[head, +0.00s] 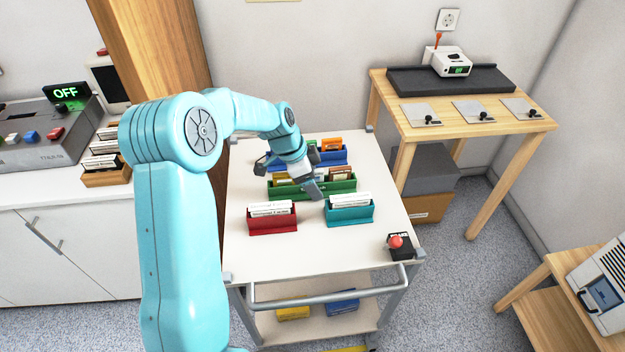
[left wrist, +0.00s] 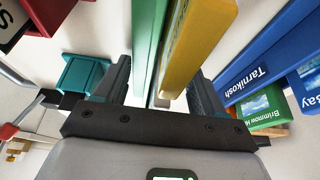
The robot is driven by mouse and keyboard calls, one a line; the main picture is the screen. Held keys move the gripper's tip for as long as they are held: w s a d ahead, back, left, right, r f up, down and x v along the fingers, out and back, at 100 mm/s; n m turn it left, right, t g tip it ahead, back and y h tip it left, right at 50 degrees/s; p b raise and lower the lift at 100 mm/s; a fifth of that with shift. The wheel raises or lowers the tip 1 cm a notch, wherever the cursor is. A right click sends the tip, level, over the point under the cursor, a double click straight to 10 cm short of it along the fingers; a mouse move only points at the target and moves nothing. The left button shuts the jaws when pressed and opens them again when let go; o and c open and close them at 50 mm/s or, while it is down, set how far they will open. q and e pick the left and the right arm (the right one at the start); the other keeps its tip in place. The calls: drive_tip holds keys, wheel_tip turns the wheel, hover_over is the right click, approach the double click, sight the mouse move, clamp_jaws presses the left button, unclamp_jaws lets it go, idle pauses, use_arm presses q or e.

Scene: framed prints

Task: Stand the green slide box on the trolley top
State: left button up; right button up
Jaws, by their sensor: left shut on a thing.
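The green slide box (head: 325,188) is in the middle of the white trolley top (head: 300,258), with yellow and brown upright pieces in it. My left gripper (head: 314,190) reaches down over it and is shut on it. In the left wrist view the green wall (left wrist: 150,35) shows between my two fingers (left wrist: 160,90), beside a yellow piece (left wrist: 200,40). I cannot tell whether the box's base touches the trolley. My right gripper is not in view.
A red box (head: 272,223) and a teal box (head: 350,214) stand in front of the green one. A blue box (head: 333,158) stands behind. A black block with a red knob (head: 396,242) is at the front right.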

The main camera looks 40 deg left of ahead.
use_arm(q)
drive_tip(key=o, duration=1.3)
drive_tip(key=p+v, duration=0.1)
drive_tip(key=v, duration=1.1)
